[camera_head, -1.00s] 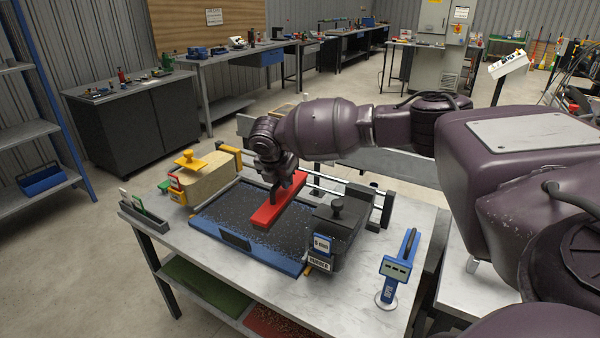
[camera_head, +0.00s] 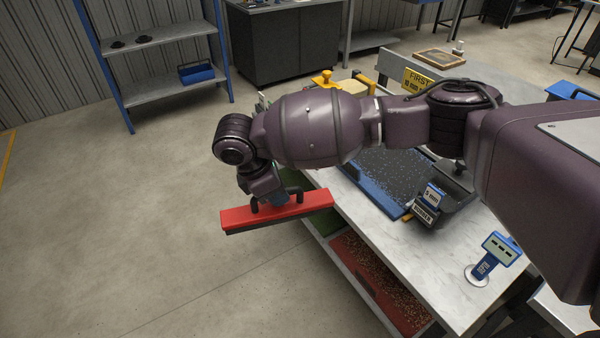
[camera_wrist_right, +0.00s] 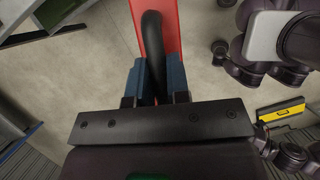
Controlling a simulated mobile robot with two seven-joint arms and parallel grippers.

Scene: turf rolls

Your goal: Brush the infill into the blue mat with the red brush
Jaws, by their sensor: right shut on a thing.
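The red brush (camera_head: 243,218) is a long red block with dark bristles below and a black handle on top. My right gripper (camera_head: 274,198) is shut on its handle. The brush hangs in the air in front of the table's left edge, over the floor, clear of the mat. In the right wrist view the blue fingers of my right gripper (camera_wrist_right: 158,82) close around the black handle, with the red brush (camera_wrist_right: 124,12) beyond. The blue mat (camera_head: 376,190), dark and speckled inside a blue rim, lies on the table, partly hidden by my arm. My left gripper is out of view.
A dark box labelled for rubber (camera_head: 458,198) stands right of the mat. A blue gauge (camera_head: 493,257) stands at the table's front right. A lower shelf holds a red tray (camera_head: 375,282). The floor on the left is clear.

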